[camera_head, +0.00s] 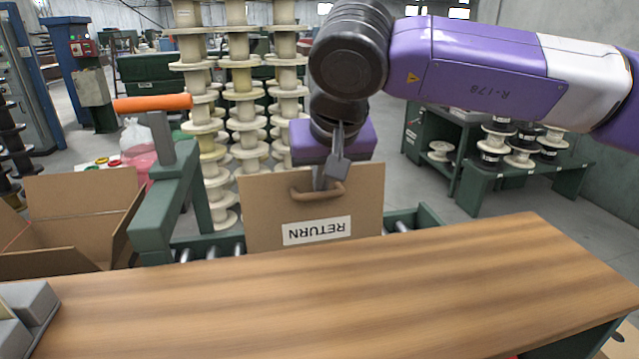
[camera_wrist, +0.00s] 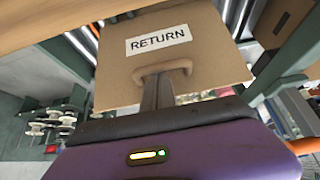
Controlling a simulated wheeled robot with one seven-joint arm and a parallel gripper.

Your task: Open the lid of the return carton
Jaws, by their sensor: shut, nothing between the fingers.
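The lid of the return carton (camera_head: 262,205) is a brown cardboard panel standing steeply beyond the far edge of the wooden table. Its RETURN label appears upside down in the head view, and its tan handle (camera_head: 300,194) is near the top edge. The carton's body is hidden, so I cannot tell how far the lid is open. My gripper (camera_head: 319,182) reaches down over the lid's top edge to the handle, shut and gripping nothing. In the wrist view the shut fingers (camera_wrist: 158,92) are at the handle (camera_wrist: 180,66), seemingly passing by or through it, below the label.
The wooden table (camera_head: 330,290) fills the front, mostly clear, with a grey tray (camera_head: 30,305) at its left corner. An open carton (camera_head: 75,220) and a green frame with an orange handle (camera_head: 152,103) stand left of the lid. Stacked spools (camera_head: 245,110) rise behind it.

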